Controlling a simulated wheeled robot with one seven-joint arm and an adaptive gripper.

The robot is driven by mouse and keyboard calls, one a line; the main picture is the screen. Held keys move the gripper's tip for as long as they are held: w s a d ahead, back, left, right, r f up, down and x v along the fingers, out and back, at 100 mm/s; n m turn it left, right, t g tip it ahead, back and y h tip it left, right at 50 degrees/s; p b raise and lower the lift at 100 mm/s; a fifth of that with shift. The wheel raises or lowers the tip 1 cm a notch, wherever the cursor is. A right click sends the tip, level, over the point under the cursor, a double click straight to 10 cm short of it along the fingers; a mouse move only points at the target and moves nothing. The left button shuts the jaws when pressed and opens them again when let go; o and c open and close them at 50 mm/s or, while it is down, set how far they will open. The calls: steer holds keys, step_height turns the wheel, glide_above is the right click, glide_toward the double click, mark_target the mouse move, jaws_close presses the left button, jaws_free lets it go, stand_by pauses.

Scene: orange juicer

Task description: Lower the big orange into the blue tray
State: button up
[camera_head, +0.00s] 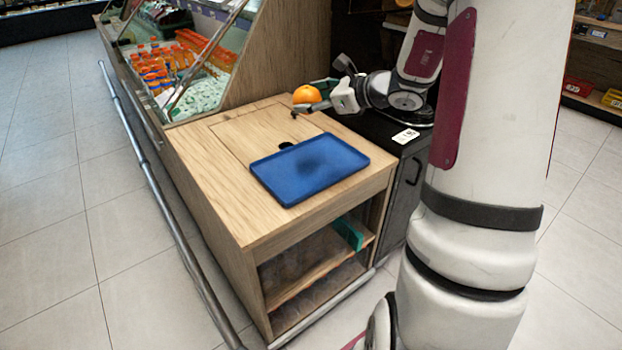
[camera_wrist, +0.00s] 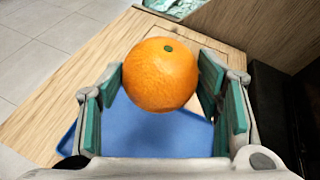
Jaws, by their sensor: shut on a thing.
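The big orange (camera_head: 307,94) is held by my gripper (camera_head: 318,100) above the back part of the wooden counter. In the wrist view the orange (camera_wrist: 160,75) sits between the two green-padded fingers of my gripper (camera_wrist: 160,85), with its stem end near the top. The blue tray (camera_head: 285,191) lies flat on the counter and looks empty, with a dark shadow near its middle. In the wrist view the tray (camera_wrist: 140,136) shows below and behind the orange, partly hidden by it and by the gripper.
The wooden counter (camera_head: 215,180) has a dark round hole (camera_head: 286,145) behind the tray. A glass-fronted display case (camera_head: 185,70) with several orange bottles stands at the back left. A dark cabinet (camera_head: 408,175) with a white card on it is at the right.

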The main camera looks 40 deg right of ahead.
steer(key=shift+s+d+f+b, duration=0.25)
steer(key=shift+d+f+b, duration=0.25)
steer(key=shift+f, duration=0.1)
steer(key=shift+s+d+f+b, duration=0.2)
steer(key=shift+d+f+b, duration=0.25)
steer(key=shift+f, duration=0.15)
steer(key=b, duration=0.7)
glide_above(315, 169)
steer(key=s, duration=0.1)
steer(key=f, duration=0.9)
steer(key=shift+s+d+f, duration=0.1)
steer(key=shift+d+f, duration=0.2)
steer(key=shift+f, duration=0.05)
steer(key=shift+a, duration=0.1)
steer(key=shift+w+a+b, duration=0.15)
steer(key=shift+w+b, duration=0.15)
steer(key=shift+w, duration=0.4)
steer(key=shift+f, duration=0.1)
steer(key=shift+f, duration=0.1)
steer(key=shift+f+b, duration=2.4)
steer(key=shift+f, duration=0.15)
